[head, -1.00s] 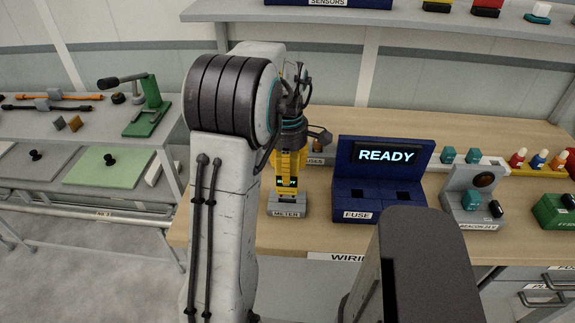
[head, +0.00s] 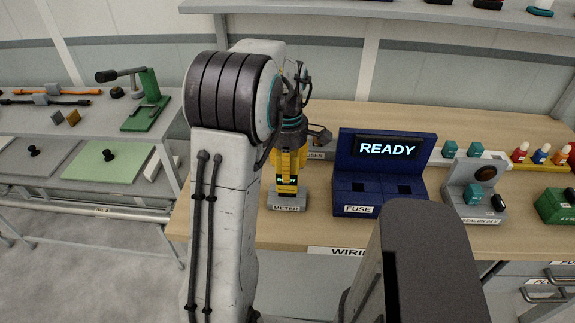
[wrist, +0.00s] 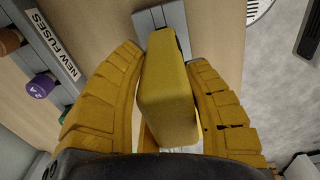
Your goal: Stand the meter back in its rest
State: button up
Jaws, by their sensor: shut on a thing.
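The meter (head: 286,184) is a yellow and black block with a small lit screen. It stands roughly upright at the grey rest (head: 287,204) labelled METER, its lower end meeting the rest's top in the head view. I cannot tell how deep it sits. My gripper (head: 289,152) is above the rest, shut on the meter's upper part. In the wrist view the meter's yellow body (wrist: 172,95) is between the two yellow fingers of my gripper (wrist: 163,62), and part of the grey rest (wrist: 170,17) shows beyond it.
Right of the rest stands the blue fuse station (head: 385,170) with a READY screen. A fuse rack (wrist: 52,45) labelled NEW FUSES is close by, behind my gripper. A grey beacon holder (head: 473,190) stands farther right.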

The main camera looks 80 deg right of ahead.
jog(key=shift+f+b, duration=0.65)
jog(key=shift+f, duration=0.35)
jog(key=o, duration=1.3)
notch_tip(320, 180, up, 12)
jog(key=shift+r, duration=0.1)
jog(key=shift+w, duration=0.1)
